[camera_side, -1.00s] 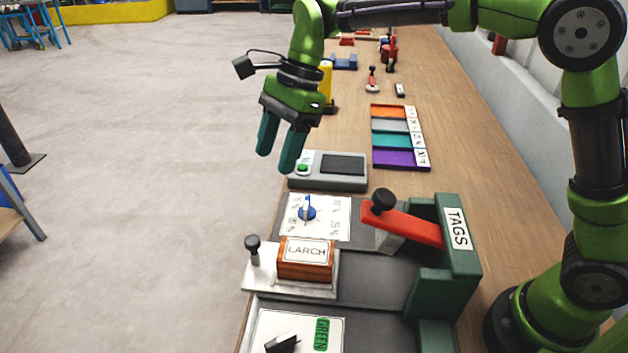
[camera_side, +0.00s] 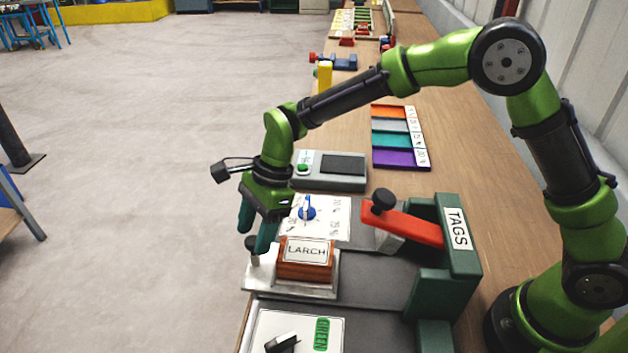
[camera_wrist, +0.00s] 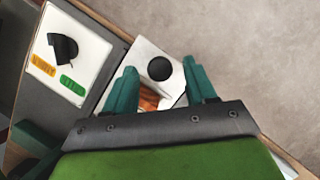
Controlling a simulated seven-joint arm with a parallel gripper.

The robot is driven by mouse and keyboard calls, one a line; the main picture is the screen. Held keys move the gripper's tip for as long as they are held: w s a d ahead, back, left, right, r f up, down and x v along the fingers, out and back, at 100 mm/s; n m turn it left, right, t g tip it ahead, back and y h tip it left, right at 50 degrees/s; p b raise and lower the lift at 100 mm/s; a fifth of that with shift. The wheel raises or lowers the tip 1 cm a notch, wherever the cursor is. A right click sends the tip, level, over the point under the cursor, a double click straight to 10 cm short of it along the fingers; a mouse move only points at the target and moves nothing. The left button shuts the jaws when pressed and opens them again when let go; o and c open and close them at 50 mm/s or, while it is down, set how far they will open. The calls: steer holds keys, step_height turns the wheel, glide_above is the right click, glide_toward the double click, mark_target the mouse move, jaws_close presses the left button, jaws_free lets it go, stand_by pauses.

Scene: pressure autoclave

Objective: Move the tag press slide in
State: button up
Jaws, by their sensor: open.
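The tag press slide (camera_side: 318,289) is a pale plate with a black-knobbed handle (camera_side: 250,245) at its left end and a wooden LARCH block (camera_side: 305,258) on it. It sits pulled out to the left of the green TAGS press (camera_side: 455,240). My gripper (camera_side: 255,240) is open at the slide's handle. In the wrist view the black knob (camera_wrist: 160,68) shows between and just beyond the two teal fingertips (camera_wrist: 160,80). I cannot tell whether the fingers touch it. The block is mostly hidden there.
The press's red lever (camera_side: 405,223) is raised over the bed, right of the slide. A white dial panel (camera_side: 325,218) is behind the slide and a switch panel with a GREEN label (camera_side: 322,333) is in front. A grey box (camera_side: 330,170) with a green button stands farther back.

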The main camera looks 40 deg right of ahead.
steer(key=shift+a+f, duration=0.2)
steer(key=shift+f, duration=0.2)
steer(key=shift+c, duration=0.3)
jaws_close()
steer(key=shift+d, duration=0.1)
